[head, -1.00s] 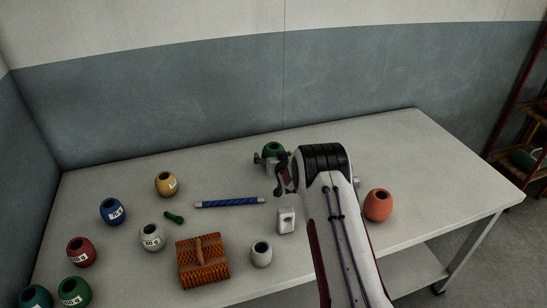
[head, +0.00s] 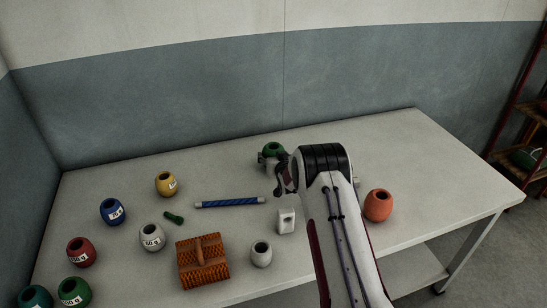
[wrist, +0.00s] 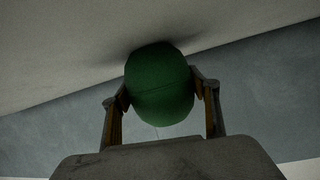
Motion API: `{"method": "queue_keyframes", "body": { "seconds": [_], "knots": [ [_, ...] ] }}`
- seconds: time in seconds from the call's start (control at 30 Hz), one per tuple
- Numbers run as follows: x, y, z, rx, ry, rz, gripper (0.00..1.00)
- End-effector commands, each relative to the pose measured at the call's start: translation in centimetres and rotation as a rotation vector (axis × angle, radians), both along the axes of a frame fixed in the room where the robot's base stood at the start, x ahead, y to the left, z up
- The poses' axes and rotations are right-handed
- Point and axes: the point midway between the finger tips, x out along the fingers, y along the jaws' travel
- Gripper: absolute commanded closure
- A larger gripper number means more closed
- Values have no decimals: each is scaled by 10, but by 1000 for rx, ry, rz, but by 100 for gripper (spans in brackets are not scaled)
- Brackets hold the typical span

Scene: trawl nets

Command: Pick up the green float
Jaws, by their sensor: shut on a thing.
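The green float (head: 273,148) is near the back edge of the table, partly hidden behind my gripper (head: 272,160) in the head view. In the wrist view the green float (wrist: 160,84) sits between the two fingers of my gripper (wrist: 161,92), one finger against each side. My gripper is shut on it. The float shows close to the pale table surface in the wrist view; I cannot tell whether it touches.
An orange float (head: 378,205) stands right of my arm. Several labelled floats stand further left. The table's right end is clear.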

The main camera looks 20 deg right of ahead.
Motion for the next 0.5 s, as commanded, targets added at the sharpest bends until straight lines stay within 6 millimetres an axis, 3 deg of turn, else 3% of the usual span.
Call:
{"method": "queue_keyframes", "body": {
  "seconds": [0.27, 0.5],
  "knots": [
    [1, 0, 13, -1, -4, 0, 64],
    [1, 0, 39, -1, -4, 0, 64]
  ]
}}
